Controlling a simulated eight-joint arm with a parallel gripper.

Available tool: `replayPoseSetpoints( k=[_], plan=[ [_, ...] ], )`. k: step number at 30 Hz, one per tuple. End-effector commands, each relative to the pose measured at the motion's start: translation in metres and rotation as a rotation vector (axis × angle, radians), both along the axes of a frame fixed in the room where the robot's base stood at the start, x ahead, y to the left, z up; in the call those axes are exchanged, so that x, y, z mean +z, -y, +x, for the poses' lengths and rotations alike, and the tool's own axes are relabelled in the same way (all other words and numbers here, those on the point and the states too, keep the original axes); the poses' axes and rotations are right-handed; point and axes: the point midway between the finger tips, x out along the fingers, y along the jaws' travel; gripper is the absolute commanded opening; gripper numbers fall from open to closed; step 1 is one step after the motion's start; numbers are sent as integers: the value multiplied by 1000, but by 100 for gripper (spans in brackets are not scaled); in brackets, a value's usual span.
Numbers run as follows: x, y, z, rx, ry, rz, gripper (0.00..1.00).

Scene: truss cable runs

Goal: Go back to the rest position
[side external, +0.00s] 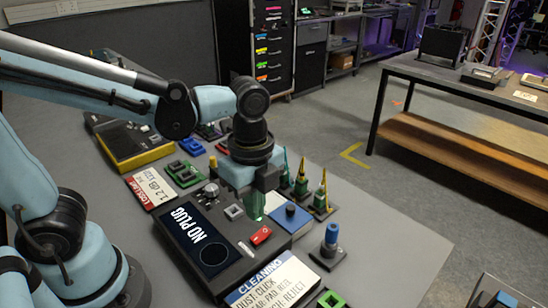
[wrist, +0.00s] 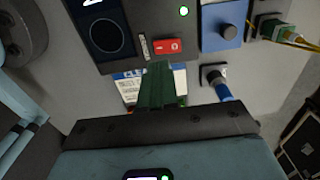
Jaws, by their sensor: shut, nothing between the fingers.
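My gripper (side external: 254,207) hangs above the front right part of the bench, with its green fingers together and nothing between them. In the wrist view the closed green fingers (wrist: 160,78) point toward the front edge of the dark tester box. The tester box (side external: 171,239) lies below and to the left of my gripper, and its screen reads "NO PLUG". A red part (side external: 261,235) sits on the box close to the fingertips; it also shows in the wrist view (wrist: 168,47). Whether the fingers touch anything is hard to tell, but they look clear of it.
A blue block (side external: 291,219), a blue-capped post (side external: 331,236) and yellow-tipped connectors (side external: 321,198) stand to the right. A cleaning card (side external: 275,282) lies in front. Green parts (side external: 184,173) and a yellow-edged case (side external: 130,146) are behind. Grey bench (side external: 390,240) is free at right.

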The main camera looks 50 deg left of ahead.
Motion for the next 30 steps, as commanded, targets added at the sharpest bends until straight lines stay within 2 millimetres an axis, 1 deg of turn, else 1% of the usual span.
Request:
replayPoseSetpoints(
  k=[3, 6, 14, 17, 20, 22, 26, 27, 30],
  plan=[
    [7, 0, 0, 0, 0, 0, 0],
    [10, 0, 0, 0, 0, 0, 0],
    [11, 0, 0, 1, 0, 0, 0],
    [11, -3, 0, 37, 14, -5, 0],
    [12, -12, 2, 172, 62, -25, 0],
    [14, -22, 4, 331, 119, -54, 0],
    [17, -45, 9, 703, 247, -145, 0],
    [18, -52, 10, 818, 284, -180, 0],
    [21, -68, 13, 1081, 367, -275, 0]
  ],
)
